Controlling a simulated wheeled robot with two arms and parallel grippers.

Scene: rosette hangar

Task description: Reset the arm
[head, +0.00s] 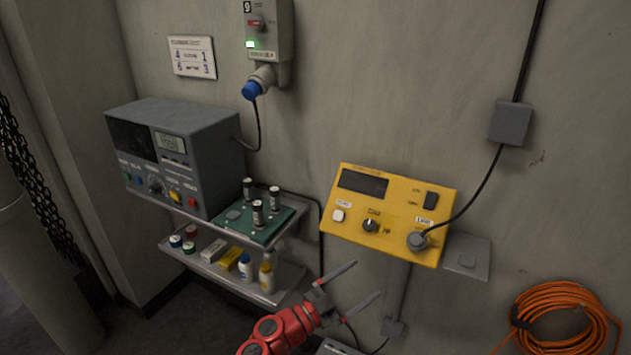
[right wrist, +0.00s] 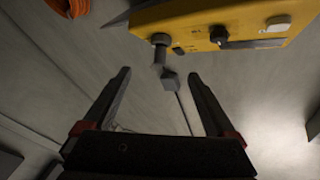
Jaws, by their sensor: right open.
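My right arm is red and comes in at the bottom of the head view. Its gripper (head: 357,293) is open and empty, below the yellow control box (head: 345,212) on the wall. In the right wrist view the two dark fingers of the gripper (right wrist: 157,85) stand wide apart with nothing between them. The yellow box (right wrist: 190,22) shows upside down beyond them, with a grey plug (right wrist: 160,40) in it. My left gripper is not in view.
A wall shelf (head: 290,277) with small bottles and a green board (head: 250,225) is left of the gripper. A grey instrument (head: 195,140) sits above. A breaker box (head: 270,30) hangs on the wall. An orange cable coil (head: 520,310) is at right.

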